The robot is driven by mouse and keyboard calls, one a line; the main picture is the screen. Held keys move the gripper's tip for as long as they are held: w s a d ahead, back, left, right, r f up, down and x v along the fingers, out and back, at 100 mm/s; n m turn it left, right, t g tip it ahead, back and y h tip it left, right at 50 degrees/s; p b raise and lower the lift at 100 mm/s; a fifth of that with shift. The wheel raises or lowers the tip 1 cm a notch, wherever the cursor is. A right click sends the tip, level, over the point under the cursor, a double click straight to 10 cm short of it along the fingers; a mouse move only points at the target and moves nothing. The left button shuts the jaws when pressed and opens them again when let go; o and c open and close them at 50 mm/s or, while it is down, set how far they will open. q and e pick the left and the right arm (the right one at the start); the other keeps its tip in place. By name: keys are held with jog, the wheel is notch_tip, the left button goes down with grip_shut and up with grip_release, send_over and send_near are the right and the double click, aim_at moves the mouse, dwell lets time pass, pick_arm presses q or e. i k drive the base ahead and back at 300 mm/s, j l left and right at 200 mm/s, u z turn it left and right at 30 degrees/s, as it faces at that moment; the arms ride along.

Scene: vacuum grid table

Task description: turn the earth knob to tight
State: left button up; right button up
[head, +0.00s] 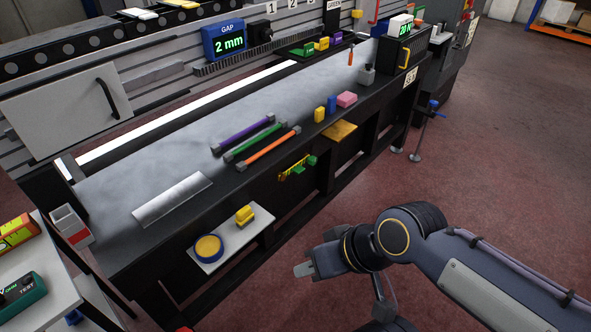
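A small green knob-like part (311,161) with a yellow-and-green striped piece (292,168) is on the dark front side of the long table (150,180). It looks like the earth knob, but it is too small to read any marking or how tight it is. My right gripper (306,269) is at the lower middle, in front of the table and apart from the knob, with its fingers pointing left. I see no object in it, and its finger gap cannot be made out. My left gripper is not in view.
Purple, green and orange bars (268,149) and a metal sheet (172,199) lie on the table. A low white shelf (232,243) holds a yellow-blue disc (208,247) and a yellow block (244,214). A wooden ledge (340,132) juts out from the front side.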

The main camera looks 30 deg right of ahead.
aim_at(312, 160)
jog(key=z, duration=1.4)
